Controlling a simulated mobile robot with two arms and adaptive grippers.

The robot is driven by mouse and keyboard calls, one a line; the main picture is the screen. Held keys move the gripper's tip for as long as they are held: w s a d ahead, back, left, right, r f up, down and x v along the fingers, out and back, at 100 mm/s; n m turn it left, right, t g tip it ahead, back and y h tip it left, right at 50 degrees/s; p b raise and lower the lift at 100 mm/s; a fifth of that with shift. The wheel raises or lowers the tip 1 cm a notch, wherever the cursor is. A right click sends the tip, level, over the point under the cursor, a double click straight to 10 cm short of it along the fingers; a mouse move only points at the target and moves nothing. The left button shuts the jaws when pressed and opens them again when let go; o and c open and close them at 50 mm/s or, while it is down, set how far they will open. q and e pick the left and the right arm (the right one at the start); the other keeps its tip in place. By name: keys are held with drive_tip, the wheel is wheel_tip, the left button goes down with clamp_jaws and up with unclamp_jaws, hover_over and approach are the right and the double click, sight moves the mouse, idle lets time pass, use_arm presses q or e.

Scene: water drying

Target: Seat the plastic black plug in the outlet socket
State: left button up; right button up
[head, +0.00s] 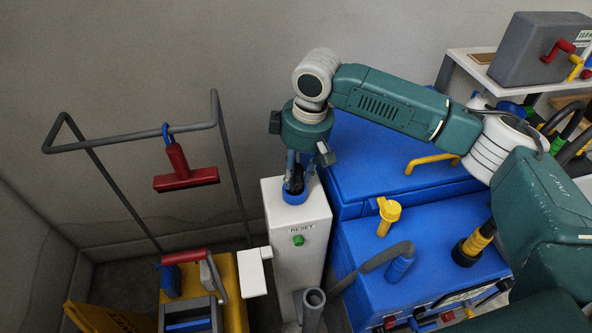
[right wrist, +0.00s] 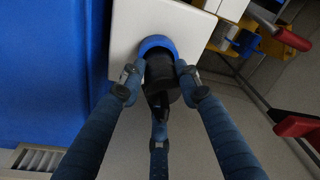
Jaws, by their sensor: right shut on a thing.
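The black plug (right wrist: 160,82) is held between the fingers of my right gripper (right wrist: 158,80), which is shut on it. The plug's far end is at the blue round outlet socket (right wrist: 155,43) on top of the white post. I cannot tell how deep it sits in it. In the head view, my right gripper (head: 296,165) points down over the post, with the blue socket (head: 294,196) just below its fingertips. The plug (head: 293,184) is mostly hidden by the fingers there. My left gripper is not in view.
The white post (head: 296,225) has a green button (head: 298,240) under a RESET label. Blue machine boxes (head: 395,235) stand close on the right. A yellow cart (head: 233,290) stands at the lower left. A red squeegee (head: 180,170) hangs from a grey frame.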

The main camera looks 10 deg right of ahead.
drive_tip(key=o, duration=1.2)
drive_tip(key=r, duration=0.4)
drive_tip(key=d+r+b, duration=0.1)
drive_tip(key=r, duration=0.3)
drive_tip(key=s+r, duration=0.1)
drive_tip(key=r, duration=0.3)
drive_tip(key=shift+s+d+b, duration=0.1)
drive_tip(key=shift+d+b, duration=0.1)
drive_tip(key=shift+b, duration=0.1)
